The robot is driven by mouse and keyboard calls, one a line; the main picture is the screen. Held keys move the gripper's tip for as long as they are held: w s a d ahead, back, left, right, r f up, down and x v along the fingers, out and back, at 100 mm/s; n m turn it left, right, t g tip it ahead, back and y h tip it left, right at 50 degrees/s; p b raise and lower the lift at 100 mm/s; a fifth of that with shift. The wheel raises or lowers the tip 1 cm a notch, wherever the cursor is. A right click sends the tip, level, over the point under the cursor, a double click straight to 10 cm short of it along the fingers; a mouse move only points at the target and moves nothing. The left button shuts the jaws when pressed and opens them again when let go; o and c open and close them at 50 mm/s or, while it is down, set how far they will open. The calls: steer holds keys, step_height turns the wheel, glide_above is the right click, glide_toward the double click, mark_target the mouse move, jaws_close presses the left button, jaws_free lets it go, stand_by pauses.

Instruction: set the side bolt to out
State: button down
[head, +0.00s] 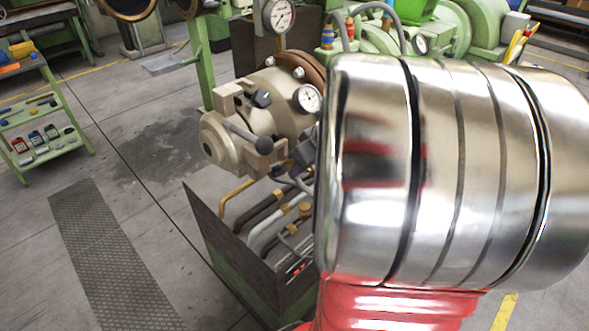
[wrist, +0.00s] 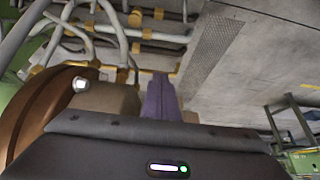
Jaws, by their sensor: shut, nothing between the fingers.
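A beige extruder head (head: 240,130) with a brown flange stands left of my arm in the head view. It carries a dark lever ending in a round knob (head: 264,145) and a small black handle (head: 261,98). I cannot tell which part is the side bolt. In the wrist view, my gripper (wrist: 160,76) shows as narrow purple fingers, shut and empty, in front of the beige body (wrist: 110,97) beside the brown flange (wrist: 45,112). Contact cannot be judged. My arm hides most of the gripper in the head view.
Pipes with brass fittings (head: 285,212) run in a dark, open-topped base (head: 235,250) below the head. Pressure gauges (head: 308,98) stick out above. A green tool cart (head: 40,120) stands at the far left. The floor left of the base is clear, with a metal grating (head: 105,255).

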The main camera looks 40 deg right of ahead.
steer(key=s+r, duration=0.7)
steer(key=s, duration=0.2)
steer(key=shift+d, duration=0.35)
